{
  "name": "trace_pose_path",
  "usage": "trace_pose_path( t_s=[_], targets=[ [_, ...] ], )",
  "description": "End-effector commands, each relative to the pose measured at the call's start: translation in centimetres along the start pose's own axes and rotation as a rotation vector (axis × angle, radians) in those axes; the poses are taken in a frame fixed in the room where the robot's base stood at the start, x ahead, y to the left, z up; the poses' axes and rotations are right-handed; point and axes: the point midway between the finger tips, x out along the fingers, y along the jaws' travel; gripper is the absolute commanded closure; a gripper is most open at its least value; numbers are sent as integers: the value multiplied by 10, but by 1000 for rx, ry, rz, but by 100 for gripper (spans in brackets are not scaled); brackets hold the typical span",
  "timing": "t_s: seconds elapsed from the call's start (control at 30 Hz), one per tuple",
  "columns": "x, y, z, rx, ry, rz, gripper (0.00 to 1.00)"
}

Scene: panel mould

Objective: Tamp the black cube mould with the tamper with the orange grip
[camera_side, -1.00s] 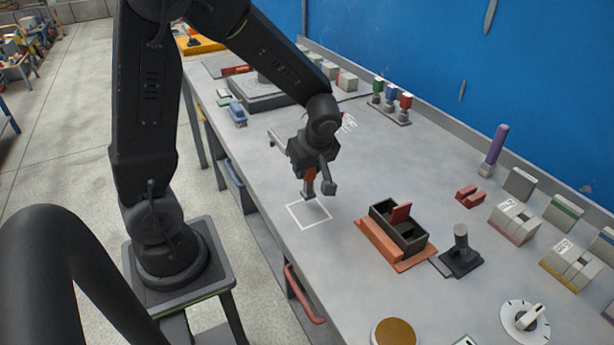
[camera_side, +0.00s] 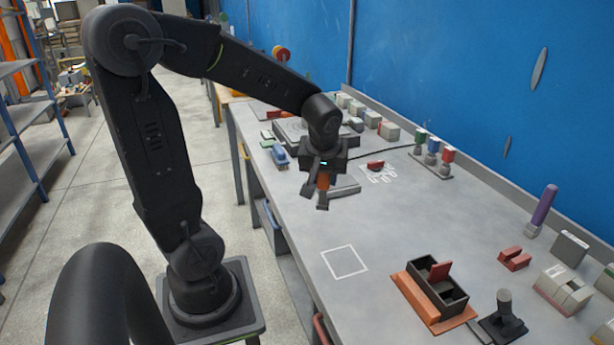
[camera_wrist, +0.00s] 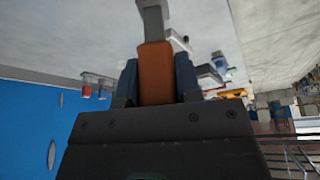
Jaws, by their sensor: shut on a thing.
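My gripper (camera_side: 318,188) is shut on the orange grip (camera_side: 324,180) of the tamper, above the bench behind the white outlined square. In the wrist view, the orange grip (camera_wrist: 156,72) stands between the dark fingers, with a grey shaft beyond it. The tamper's foot is only partly clear. The black mould (camera_side: 452,309) is an open box with hollow compartments on an orange-red base plate (camera_side: 408,283), at the front right. A red upright piece (camera_side: 440,270) stands at its middle. My gripper is well apart from the mould, to its back left.
A white outlined square (camera_side: 345,262) is empty. A black block with an upright post (camera_side: 503,318) stands right of the mould. Red, blue and green-topped pieces (camera_side: 432,152) stand in a rack near the wall. A purple cylinder (camera_side: 542,208) stands at right.

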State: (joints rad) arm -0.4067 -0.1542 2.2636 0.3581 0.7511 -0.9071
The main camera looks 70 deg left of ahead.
Motion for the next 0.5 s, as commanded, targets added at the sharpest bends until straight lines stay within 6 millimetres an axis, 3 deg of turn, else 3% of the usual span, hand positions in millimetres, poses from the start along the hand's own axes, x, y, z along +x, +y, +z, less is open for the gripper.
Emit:
trace_pose_path(
  t_s=[0.1,0.5],
  targets=[
    [-5,29,6,226,0,97,92],
    [-23,105,32,868,-2,364,92]
  ],
)
